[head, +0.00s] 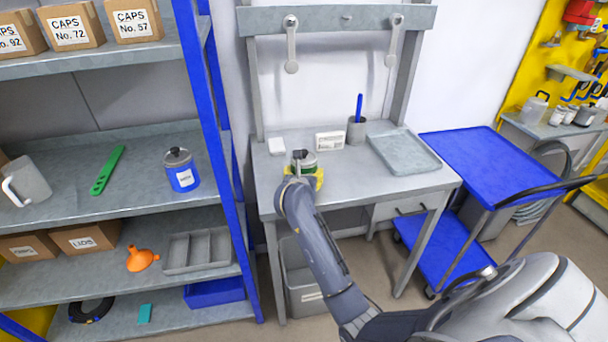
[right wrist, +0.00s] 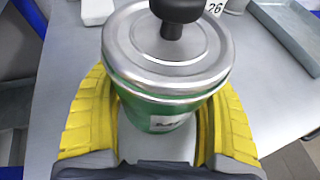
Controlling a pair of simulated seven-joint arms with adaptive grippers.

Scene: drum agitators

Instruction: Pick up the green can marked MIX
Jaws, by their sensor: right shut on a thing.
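The green can marked MIX (right wrist: 160,112) has a silver lid with a black knob, and its label is partly cut off from sight in the right wrist view. It also shows in the head view (head: 307,158), at the left part of the grey workbench (head: 350,190). My right gripper (right wrist: 158,130) has its yellow fingers on both sides of the can and is shut on it. The can looks upright. I cannot tell whether its base touches the bench. In the head view my right gripper (head: 306,174) partly hides the can. My left gripper is not in view.
A blue can (head: 181,170) stands on the shelf at left, beyond a blue post (head: 207,90). On the bench are a white card (head: 329,141), a pen cup (head: 356,130) and a grey tray (head: 404,152). A blue cart (head: 485,165) stands at right.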

